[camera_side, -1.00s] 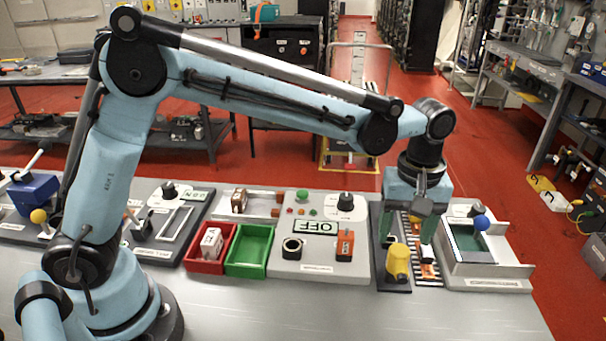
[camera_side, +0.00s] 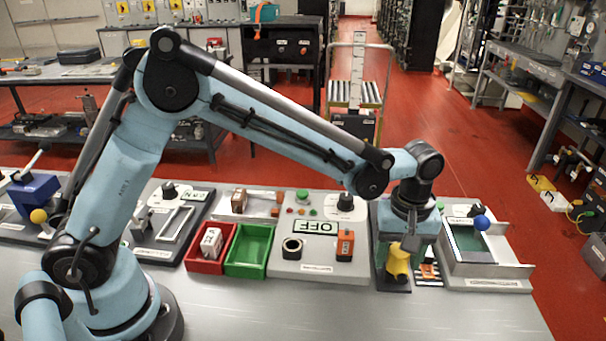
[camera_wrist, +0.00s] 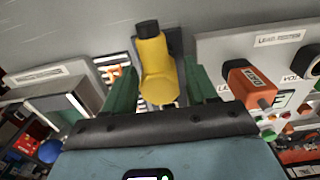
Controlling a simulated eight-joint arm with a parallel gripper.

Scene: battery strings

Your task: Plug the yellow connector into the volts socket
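The yellow connector (camera_side: 397,262) stands on the dark pad to the right of the grey panel. In the wrist view the yellow connector (camera_wrist: 156,72) with its black end lies between the two green fingers. My gripper (camera_side: 405,256) is down around it. In the wrist view my gripper (camera_wrist: 160,92) looks open, with a narrow gap at the right finger; contact at the left finger is unclear. The round black socket (camera_side: 291,248) on the grey panel is empty. In the wrist view the socket (camera_wrist: 315,65) is cut by the right edge, beside a partly visible "VOL" label.
An orange block (camera_side: 345,245) stands on the panel between the socket and my gripper. A green bin (camera_side: 250,271) and a red bin (camera_side: 190,265) holding a white block (camera_side: 211,242) are left of the panel. A grey tray fixture (camera_side: 490,269) is on the right. The front table is clear.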

